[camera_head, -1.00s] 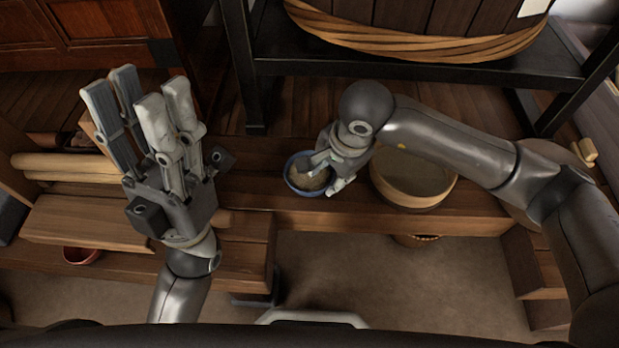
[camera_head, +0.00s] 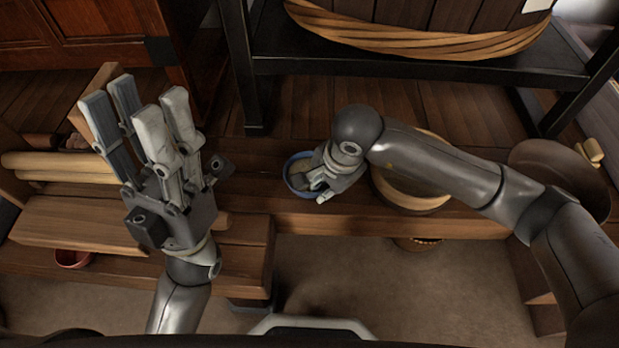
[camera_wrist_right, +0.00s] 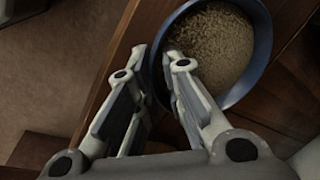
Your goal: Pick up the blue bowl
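The blue bowl (camera_head: 291,187) stands on the wooden bench, filled with a brownish grainy content. It also shows in the right wrist view (camera_wrist_right: 262,70). My right gripper (camera_head: 319,190) is at its right edge in the head view. In the right wrist view, my right gripper's fingers (camera_wrist_right: 157,52) straddle the bowl's wall, one inside and one outside. They are drawn close together with the wall between them; the exact contact is hard to see. My left gripper (camera_head: 136,108) is open and empty, fingers pointing up, over the bench's left part.
A large round wooden vessel (camera_head: 408,203) stands right of the bowl, partly under my right arm. A brown round dish (camera_head: 570,165) is further right. Wooden rolls (camera_head: 62,166) lie at the left. A black metal stand (camera_head: 400,62) is behind. A small red pot (camera_head: 73,259) is below.

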